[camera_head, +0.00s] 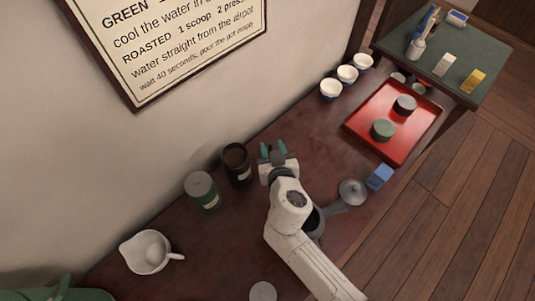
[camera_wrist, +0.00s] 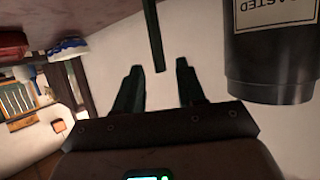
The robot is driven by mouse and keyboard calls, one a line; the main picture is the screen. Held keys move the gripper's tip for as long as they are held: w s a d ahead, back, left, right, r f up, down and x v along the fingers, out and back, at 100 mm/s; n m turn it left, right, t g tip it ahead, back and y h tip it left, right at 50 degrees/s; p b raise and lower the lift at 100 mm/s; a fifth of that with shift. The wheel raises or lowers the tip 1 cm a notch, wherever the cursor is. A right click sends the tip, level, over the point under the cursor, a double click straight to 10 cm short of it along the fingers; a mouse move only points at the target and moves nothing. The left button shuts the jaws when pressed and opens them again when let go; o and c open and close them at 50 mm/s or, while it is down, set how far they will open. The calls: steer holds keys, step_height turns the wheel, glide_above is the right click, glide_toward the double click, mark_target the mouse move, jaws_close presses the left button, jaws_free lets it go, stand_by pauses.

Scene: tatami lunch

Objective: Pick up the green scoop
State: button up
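The green scoop shows in the wrist view as a thin dark green bar (camera_wrist: 153,35) coming down from the top edge. Its near end lies between the fingertips of my gripper (camera_wrist: 160,78), with a gap on each side. The rest of it is out of that frame. In the head view my gripper (camera_head: 273,149) is over the dark table beside the dark canister, with two teal-green fingertips apart. I cannot make out the scoop separately there. My gripper is open and holds nothing.
The dark canister (camera_head: 237,165) is close beside my gripper, and its label shows in the wrist view (camera_wrist: 275,60). A green canister (camera_head: 201,191) and white pitcher (camera_head: 147,252) stand left. A red tray (camera_head: 357,125), white bowls (camera_head: 347,74) and a blue block (camera_head: 379,177) are right.

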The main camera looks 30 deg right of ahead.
steer(key=shift+x, duration=1.5)
steer(key=shift+r, duration=0.1)
jaws_close()
